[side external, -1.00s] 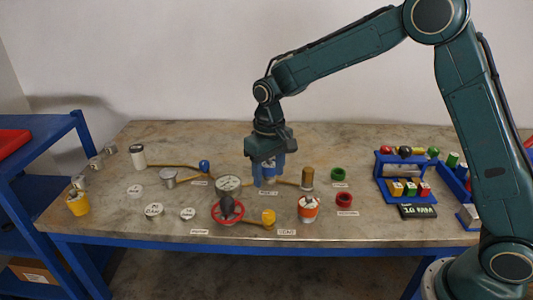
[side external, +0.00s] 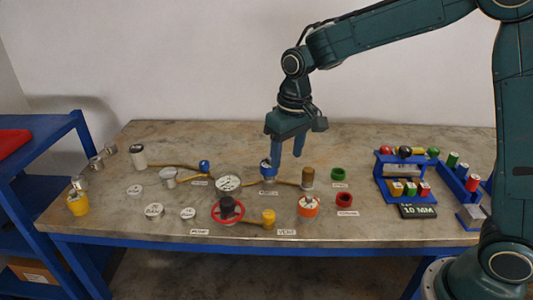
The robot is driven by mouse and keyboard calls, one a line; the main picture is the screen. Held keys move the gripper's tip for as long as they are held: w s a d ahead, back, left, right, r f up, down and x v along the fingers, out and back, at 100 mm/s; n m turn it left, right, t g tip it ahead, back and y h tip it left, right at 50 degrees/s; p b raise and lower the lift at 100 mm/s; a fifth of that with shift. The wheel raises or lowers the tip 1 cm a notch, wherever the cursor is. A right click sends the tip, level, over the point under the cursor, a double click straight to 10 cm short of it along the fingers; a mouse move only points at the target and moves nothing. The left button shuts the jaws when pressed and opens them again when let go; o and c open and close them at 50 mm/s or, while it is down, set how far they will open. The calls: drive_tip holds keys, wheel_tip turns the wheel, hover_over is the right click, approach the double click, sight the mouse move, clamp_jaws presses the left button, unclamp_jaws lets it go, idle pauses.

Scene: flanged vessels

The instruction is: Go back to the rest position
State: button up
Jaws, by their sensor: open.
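My gripper (side external: 285,152) hangs in the air above the middle of the table (side external: 130,215), fingers pointing down. Its blue fingers are apart and nothing shows between them. Below and a little left of it stands a small vessel with a blue and white top (side external: 268,168), in line with the brass-coloured pipe. The fingers look clear of this vessel, though the left fingertip overlaps its upper edge in the view.
Around it are a round gauge (side external: 228,184), a red handwheel (side external: 228,210), an orange-and-white vessel (side external: 308,206), a brown cylinder (side external: 308,177) and green (side external: 338,174) and red rings (side external: 345,200). A blue rack (side external: 400,170) stands at right. The space above is free.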

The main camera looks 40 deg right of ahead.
drive_tip(key=s+d+r+t, duration=0.2)
drive_tip(key=s+d+r, duration=0.1)
drive_tip(key=s+r, duration=0.65)
drive_tip(key=s+d+f+t, duration=0.1)
drive_tip(key=s+d+t, duration=0.1)
drive_tip(key=s, duration=1.3)
drive_tip(key=shift+s+d+t, duration=0.2)
drive_tip(key=shift+d+t, duration=0.1)
drive_tip(key=shift+d, duration=0.15)
idle(0.3)
